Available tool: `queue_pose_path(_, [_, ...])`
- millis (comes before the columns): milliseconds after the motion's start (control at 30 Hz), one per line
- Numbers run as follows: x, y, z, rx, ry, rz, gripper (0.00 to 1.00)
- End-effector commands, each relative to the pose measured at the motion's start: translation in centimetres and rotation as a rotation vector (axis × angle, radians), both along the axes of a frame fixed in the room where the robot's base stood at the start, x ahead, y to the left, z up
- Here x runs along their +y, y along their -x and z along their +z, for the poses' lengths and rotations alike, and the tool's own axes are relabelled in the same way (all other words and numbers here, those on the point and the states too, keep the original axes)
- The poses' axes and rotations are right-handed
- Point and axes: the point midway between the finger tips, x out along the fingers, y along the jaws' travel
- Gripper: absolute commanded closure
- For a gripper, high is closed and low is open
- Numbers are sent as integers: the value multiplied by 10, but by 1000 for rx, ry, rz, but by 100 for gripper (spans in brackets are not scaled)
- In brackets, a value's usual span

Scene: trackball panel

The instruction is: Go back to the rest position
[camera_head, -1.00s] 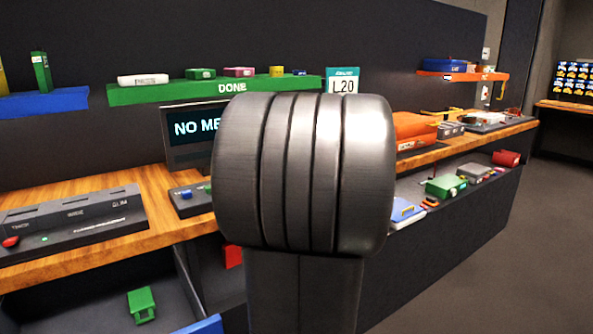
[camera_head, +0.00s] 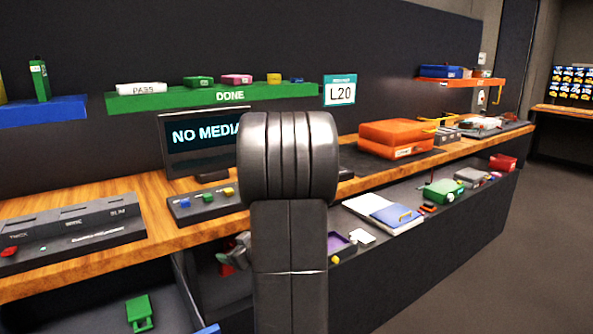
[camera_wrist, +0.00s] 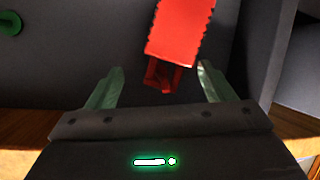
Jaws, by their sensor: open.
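My gripper (camera_wrist: 160,66) is open in the wrist view, with its two greenish fingers apart. A red piece with a notched edge (camera_wrist: 180,30) shows beyond and between the fingertips; no contact with them is visible. In the head view my arm stands upright in the middle and hides part of the scene. A bit of my gripper (camera_head: 238,249) shows left of the arm, below the bench edge, close to a red thing (camera_head: 225,262) in the lower compartment.
The wooden bench (camera_head: 160,212) carries a monitor (camera_head: 190,135) reading "NO MEDIA", a button box (camera_head: 205,203), a slotted panel (camera_head: 75,238) and an orange case (camera_head: 395,137). A green DONE shelf (camera_head: 160,100) hangs above. Floor at right (camera_head: 500,270) is clear.

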Motion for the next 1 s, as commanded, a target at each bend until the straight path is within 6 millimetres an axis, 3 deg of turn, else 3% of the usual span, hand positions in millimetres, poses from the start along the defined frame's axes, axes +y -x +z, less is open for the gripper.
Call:
queue_pose_path(633, [1, -1, -6, -2, -1, 2, 24])
queue_pose_path(1000, [-43, 43, 24, -1, -1, -3, 24])
